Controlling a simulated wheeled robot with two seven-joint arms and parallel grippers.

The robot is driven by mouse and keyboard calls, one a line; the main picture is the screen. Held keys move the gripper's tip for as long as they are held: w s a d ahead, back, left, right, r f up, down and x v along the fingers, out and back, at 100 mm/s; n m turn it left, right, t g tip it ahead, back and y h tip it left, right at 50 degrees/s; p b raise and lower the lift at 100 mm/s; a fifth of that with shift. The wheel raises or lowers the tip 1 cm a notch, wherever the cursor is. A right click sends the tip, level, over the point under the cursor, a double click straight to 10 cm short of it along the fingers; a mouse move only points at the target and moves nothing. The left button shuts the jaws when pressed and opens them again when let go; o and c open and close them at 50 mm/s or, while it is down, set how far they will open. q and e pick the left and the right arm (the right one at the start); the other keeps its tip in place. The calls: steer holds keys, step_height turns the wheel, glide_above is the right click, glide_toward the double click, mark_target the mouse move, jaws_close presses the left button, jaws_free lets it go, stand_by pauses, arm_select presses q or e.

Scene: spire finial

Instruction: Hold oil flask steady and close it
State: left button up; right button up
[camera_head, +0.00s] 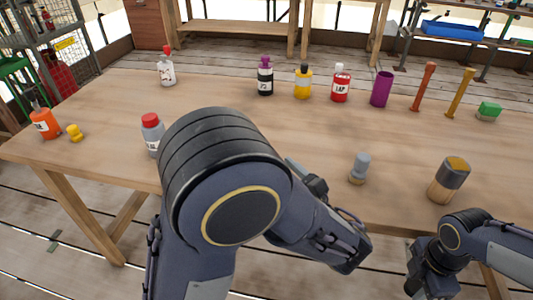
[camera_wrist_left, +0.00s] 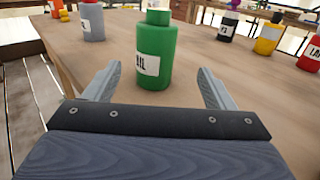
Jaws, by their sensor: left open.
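In the left wrist view the green oil flask (camera_wrist_left: 154,58) stands upright on the table, its white label partly showing. My left gripper (camera_wrist_left: 158,72) is open, with one finger on each side of the flask and visible gaps between. In the head view my left arm hides the flask and the left gripper. A small green piece (camera_head: 488,109) lies at the right end of the table; I cannot tell if it is a cap. My right arm's end (camera_head: 428,270) is low at the right, its fingers not clear.
On the wooden table (camera_head: 120,100) stand an orange flask (camera_head: 44,123), a grey flask (camera_head: 152,138), black (camera_head: 265,80), yellow (camera_head: 303,85) and red bottles (camera_head: 341,87), and a purple cup (camera_head: 381,89). A grey piece (camera_head: 361,167) and grey-brown cylinder (camera_head: 447,182) stand near the front right.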

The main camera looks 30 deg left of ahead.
arm_select(q)
steer(key=x, duration=0.6)
steer(key=shift+s+b, duration=0.1)
steer(key=shift+b, duration=0.25)
arm_select(e)
steer(key=shift+f, duration=0.5)
arm_select(q)
steer(key=x, duration=0.2)
steer(key=b+x, duration=0.1)
steer(key=x, duration=0.2)
steer(key=shift+s+a+r, duration=0.15)
steer(key=shift+s+a, duration=0.05)
arm_select(e)
steer(key=shift+f, duration=0.65)
arm_select(q)
steer(key=c, duration=1.1)
steer(key=shift+r, duration=0.1)
arm_select(e)
steer(key=shift+r, duration=0.1)
